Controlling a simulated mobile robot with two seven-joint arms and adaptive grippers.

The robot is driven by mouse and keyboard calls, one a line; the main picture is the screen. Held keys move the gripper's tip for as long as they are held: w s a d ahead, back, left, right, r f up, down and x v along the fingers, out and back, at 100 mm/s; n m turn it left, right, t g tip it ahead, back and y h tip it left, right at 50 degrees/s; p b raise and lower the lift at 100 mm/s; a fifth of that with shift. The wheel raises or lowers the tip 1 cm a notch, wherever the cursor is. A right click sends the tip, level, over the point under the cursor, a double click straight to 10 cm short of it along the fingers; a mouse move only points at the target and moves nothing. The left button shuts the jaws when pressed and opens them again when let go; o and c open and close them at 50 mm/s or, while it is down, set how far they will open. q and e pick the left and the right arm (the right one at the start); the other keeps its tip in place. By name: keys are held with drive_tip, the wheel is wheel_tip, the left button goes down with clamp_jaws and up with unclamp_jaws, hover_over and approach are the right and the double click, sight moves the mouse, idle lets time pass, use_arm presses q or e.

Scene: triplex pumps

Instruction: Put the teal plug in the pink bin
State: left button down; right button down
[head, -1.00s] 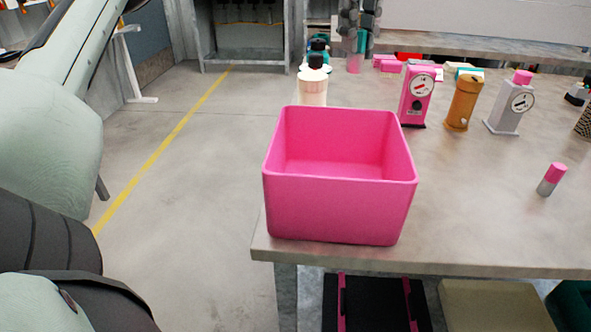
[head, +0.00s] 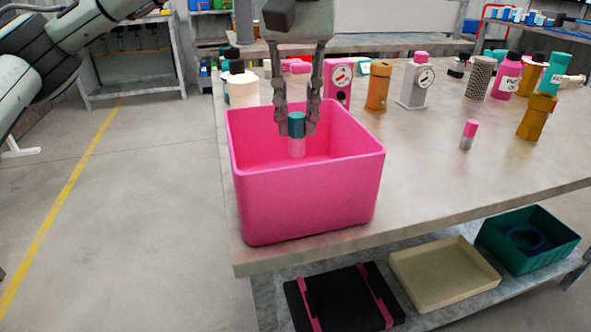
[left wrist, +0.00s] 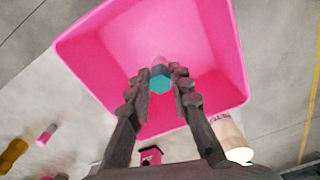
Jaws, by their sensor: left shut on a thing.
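The pink bin (head: 305,200) stands open on the near left corner of the table. My left gripper (head: 297,125) points down over the bin, with its fingertips at about rim height. It is shut on the teal plug (head: 296,123), which has a teal top and a paler grey-pink lower end. The plug hangs upright within the bin's opening. In the left wrist view the teal plug (left wrist: 160,82) sits between the fingertips (left wrist: 161,88), with the inside of the pink bin (left wrist: 190,40) around it. My right gripper is not in view.
A white bottle (head: 243,90) stands just behind the bin. Pink, orange and grey gauge blocks (head: 413,82) stand farther back. A pink-topped plug (head: 468,134) stands right of the bin, with clear table between. Trays (head: 445,272) lie on the lower shelf.

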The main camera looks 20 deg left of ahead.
sight(296, 154)
use_arm(q)
wheel_tip(296, 154, down, 7)
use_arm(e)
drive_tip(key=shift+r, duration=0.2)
use_arm(q)
drive_tip(key=shift+f, duration=0.1)
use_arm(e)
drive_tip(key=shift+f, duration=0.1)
use_arm(q)
drive_tip(key=c, duration=1.4)
unclamp_jaws()
drive_tip(key=shift+o, duration=0.2)
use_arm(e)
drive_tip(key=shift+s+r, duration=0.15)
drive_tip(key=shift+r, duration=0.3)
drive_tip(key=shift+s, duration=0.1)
use_arm(q)
wheel_tip(296, 154, up, 10)
drive_tip(key=shift+r, duration=0.1)
drive_tip(key=shift+r+p, duration=0.45)
drive_tip(key=shift+r, duration=0.6)
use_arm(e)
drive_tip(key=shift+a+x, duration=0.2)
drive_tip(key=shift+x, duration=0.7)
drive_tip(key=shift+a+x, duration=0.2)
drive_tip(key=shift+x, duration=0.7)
